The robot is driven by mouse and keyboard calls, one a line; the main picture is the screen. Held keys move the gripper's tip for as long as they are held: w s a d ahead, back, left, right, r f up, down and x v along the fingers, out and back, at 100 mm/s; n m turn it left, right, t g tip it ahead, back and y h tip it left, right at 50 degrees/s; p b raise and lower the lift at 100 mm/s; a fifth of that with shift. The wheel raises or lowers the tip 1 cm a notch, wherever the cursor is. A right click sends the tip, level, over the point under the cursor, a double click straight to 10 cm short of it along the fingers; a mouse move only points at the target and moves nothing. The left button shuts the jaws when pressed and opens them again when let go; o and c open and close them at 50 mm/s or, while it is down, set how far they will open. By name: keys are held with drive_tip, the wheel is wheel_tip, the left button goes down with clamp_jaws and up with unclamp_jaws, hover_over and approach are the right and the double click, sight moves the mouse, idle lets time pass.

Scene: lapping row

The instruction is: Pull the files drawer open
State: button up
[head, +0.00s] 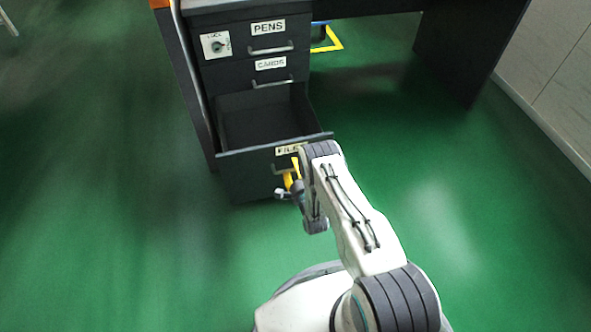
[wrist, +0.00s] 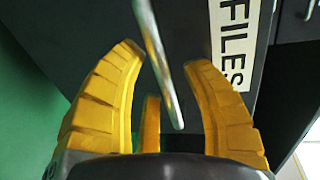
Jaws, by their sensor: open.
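The files drawer (head: 258,168) is the bottom drawer of a dark grey pedestal and stands pulled out, with its empty inside showing. Its label, partly hidden by my arm in the head view, reads FILES in the wrist view (wrist: 233,42). The drawer's metal bar handle (wrist: 158,65) runs between the yellow fingers of my gripper (wrist: 160,85). My gripper is open, with gaps between the handle and the fingers on both sides. In the head view my gripper (head: 289,185) is at the drawer front, mostly behind my arm.
Above are the shut pens drawer (head: 270,42) and cards drawer (head: 272,78), with a lock dial (head: 216,45) beside the pens label. A desk panel (head: 465,50) stands at the right. The green floor (head: 110,230) is clear at the left.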

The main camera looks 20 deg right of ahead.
drive_tip(key=shift+s, duration=0.1)
drive_tip(key=v, duration=1.1)
drive_tip(key=shift+s, duration=0.4)
drive_tip(key=shift+r, duration=0.1)
drive_tip(key=w+r+n+g+p, duration=0.15)
drive_tip(key=w+r+p, duration=0.35)
drive_tip(key=r, duration=0.6)
drive_tip(key=w+r+n+g+p, duration=0.1)
drive_tip(key=w+r+n+p, duration=0.3)
drive_tip(key=r, duration=0.6)
wheel_tip(320, 180, up, 20)
drive_tip(key=s+n+g+p, duration=0.2)
drive_tip(key=n+g+p, duration=0.1)
drive_tip(key=p, duration=0.6)
drive_tip(key=s+r+n+g+p, duration=0.2)
drive_tip(key=s+r+p, duration=0.4)
drive_tip(key=r, duration=0.4)
drive_tip(key=s+r+n+g+p, duration=0.25)
drive_tip(key=s+r, duration=0.45)
drive_tip(key=r, duration=0.4)
drive_tip(key=s+r+n+g+p, duration=0.1)
drive_tip(key=s+r+p, duration=0.3)
drive_tip(key=s, duration=0.5)
drive_tip(key=s+r+n+g+p, duration=0.1)
drive_tip(key=s+r+n+p, duration=0.3)
drive_tip(key=s+r, duration=0.3)
drive_tip(key=s, duration=0.3)
drive_tip(key=shift+s+a+r+p, duration=0.15)
drive_tip(key=shift+s+r+p, duration=0.05)
drive_tip(key=shift+r+p, duration=0.15)
